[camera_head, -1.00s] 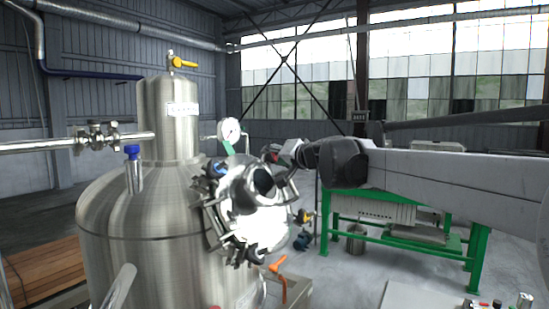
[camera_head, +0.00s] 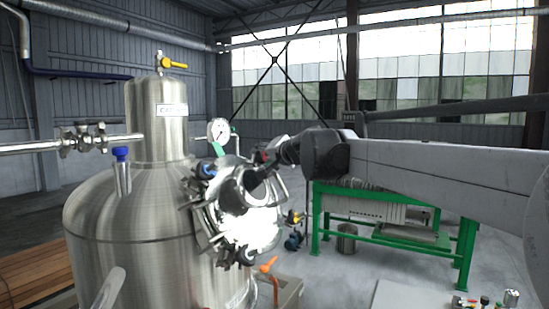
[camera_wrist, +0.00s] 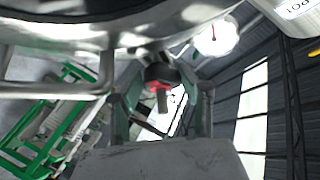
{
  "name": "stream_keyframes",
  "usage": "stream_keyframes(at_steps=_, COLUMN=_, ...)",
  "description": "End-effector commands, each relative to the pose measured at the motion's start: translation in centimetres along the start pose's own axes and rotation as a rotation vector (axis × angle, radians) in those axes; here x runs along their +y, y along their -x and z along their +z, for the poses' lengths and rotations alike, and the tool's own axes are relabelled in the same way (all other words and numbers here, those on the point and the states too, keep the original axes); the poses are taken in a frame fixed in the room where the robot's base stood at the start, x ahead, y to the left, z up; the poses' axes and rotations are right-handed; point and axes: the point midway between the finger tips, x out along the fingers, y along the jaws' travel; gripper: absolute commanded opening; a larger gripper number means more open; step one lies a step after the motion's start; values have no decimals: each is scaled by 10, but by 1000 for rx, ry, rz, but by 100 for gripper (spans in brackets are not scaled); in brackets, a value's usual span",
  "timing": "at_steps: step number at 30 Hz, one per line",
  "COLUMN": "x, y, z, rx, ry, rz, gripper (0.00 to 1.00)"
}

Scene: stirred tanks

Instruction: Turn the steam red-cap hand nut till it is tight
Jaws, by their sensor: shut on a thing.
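The red-cap hand nut (camera_wrist: 158,74) shows in the wrist view as a dark knob with a red band and a grey stem, between my fingers. My gripper (camera_wrist: 160,82) is shut on it, with one green-grey finger on each side. In the head view a small red spot (camera_head: 265,156) shows at the upper right of the round manway (camera_head: 240,210) on the steel tank (camera_head: 150,225). My gripper (camera_head: 272,160) is there, dark and partly hidden among the fittings. The nut's thread and seat are not clear.
A pressure gauge (camera_head: 219,131) stands close to the left of my gripper. Blue (camera_head: 207,170) and yellow (camera_head: 294,217) knobs sit around the manway. A curved metal bar (camera_wrist: 60,88) passes near my fingers. A green-framed bench (camera_head: 385,215) stands behind, right of the tank.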

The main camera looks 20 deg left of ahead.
Motion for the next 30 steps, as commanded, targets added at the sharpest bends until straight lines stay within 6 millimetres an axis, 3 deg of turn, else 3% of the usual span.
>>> stream_keyframes(at_steps=2, x=0, y=0, z=0, rx=0, ry=0, rz=0, gripper=10)
stream_keyframes(at_steps=3, x=0, y=0, z=0, rx=-1, ry=0, rz=0, gripper=42)
stream_keyframes(at_steps=6, x=0, y=0, z=0, rx=0, ry=0, rz=0, gripper=56)
stream_keyframes(at_steps=19, x=0, y=9, z=0, rx=0, ry=1, rz=0, gripper=56)
stream_keyframes(at_steps=30, x=0, y=67, z=0, rx=1, ry=1, rz=1, gripper=56)
